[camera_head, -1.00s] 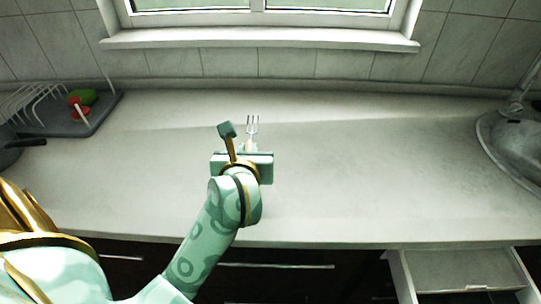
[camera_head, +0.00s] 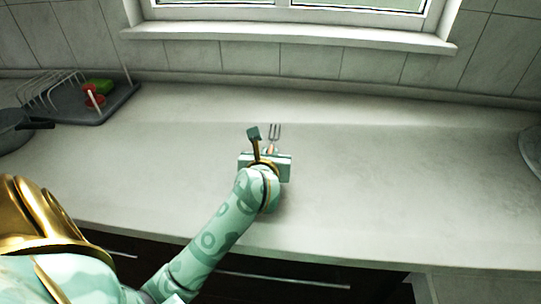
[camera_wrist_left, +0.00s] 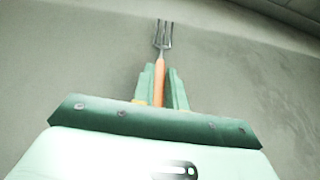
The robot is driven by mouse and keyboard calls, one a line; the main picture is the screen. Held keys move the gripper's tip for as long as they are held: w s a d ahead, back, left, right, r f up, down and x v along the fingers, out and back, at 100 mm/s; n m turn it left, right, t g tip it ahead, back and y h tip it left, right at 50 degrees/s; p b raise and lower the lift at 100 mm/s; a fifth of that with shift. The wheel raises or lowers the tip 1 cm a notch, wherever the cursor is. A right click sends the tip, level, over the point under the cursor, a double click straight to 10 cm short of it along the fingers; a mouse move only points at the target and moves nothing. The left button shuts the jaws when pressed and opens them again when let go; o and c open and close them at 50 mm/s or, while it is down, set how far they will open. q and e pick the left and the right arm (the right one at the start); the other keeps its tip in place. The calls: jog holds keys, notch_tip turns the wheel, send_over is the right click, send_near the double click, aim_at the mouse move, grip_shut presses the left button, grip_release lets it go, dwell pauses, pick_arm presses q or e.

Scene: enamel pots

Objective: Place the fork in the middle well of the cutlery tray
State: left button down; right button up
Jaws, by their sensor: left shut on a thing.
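The fork (camera_head: 274,132) has metal tines and an orange handle, which shows in the left wrist view (camera_wrist_left: 159,82). My left gripper (camera_head: 268,150) is over the middle of the worktop, shut on the handle. In the left wrist view its two green fingers (camera_wrist_left: 161,86) sit on either side of the handle, and the tines (camera_wrist_left: 163,34) point away from the gripper. I cannot tell whether the fork touches the worktop. I see no cutlery tray in the current views. My right gripper is not in view.
A dark drying rack (camera_head: 88,100) with a green and a red item stands at the back left, beside a dark pan (camera_head: 14,130). The sink edge (camera_head: 531,148) shows at far right. The worktop (camera_head: 400,185) right of the gripper is clear.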

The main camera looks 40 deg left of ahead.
pick_arm(q)
jog(key=shift+f, duration=0.15)
jog(key=c, duration=1.4)
grip_release()
